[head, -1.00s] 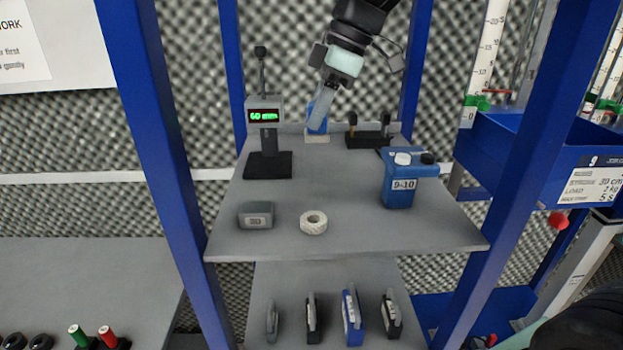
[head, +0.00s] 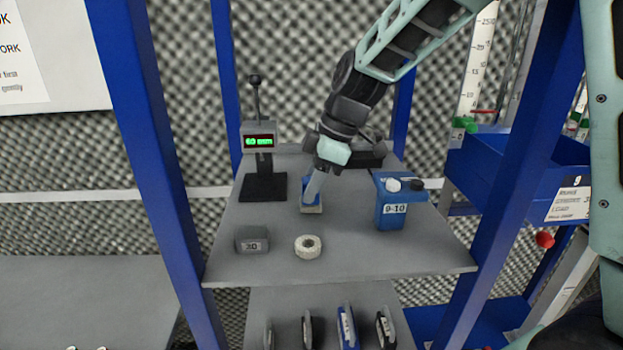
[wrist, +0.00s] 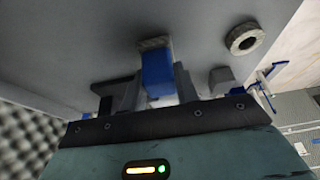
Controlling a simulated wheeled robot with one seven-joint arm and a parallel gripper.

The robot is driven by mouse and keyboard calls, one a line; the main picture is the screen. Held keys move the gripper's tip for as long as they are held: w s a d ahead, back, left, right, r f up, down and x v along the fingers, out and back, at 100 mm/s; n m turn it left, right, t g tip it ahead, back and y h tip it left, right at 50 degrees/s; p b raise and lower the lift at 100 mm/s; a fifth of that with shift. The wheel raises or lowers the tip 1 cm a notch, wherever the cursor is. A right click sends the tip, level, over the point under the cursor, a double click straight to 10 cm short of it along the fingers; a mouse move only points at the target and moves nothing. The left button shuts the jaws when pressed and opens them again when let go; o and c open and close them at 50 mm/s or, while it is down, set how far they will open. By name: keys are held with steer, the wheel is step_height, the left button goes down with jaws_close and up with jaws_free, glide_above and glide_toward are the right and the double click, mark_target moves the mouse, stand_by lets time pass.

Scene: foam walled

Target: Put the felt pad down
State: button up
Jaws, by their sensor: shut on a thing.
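A white ring roll (head: 308,247) and a grey block marked 30 (head: 252,240) lie in front. A gauge with a green readout (head: 260,142) stands left. Blue posts flank the shelf.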

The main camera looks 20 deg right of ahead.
steer(key=shift+f+b, duration=0.3)
steer(key=shift+f, duration=0.05)
steer(key=o, duration=1)
steer(key=shift+r, duration=0.1)
steer(key=shift+r+p, duration=0.1)
steer(key=shift+p, duration=0.3)
steer(key=shift+d+r+b, duration=0.1)
steer(key=shift+r+b, duration=0.05)
steer(key=shift+b, duration=0.15)
steer(key=a+b+v, duration=0.1)
steer(key=b+v, duration=0.4)
steer(key=v, duration=1.1)
steer(key=shift+s+d+r+b, duration=0.15)
steer(key=shift+s+r+b, duration=0.25)
steer(key=shift+r, duration=0.15)
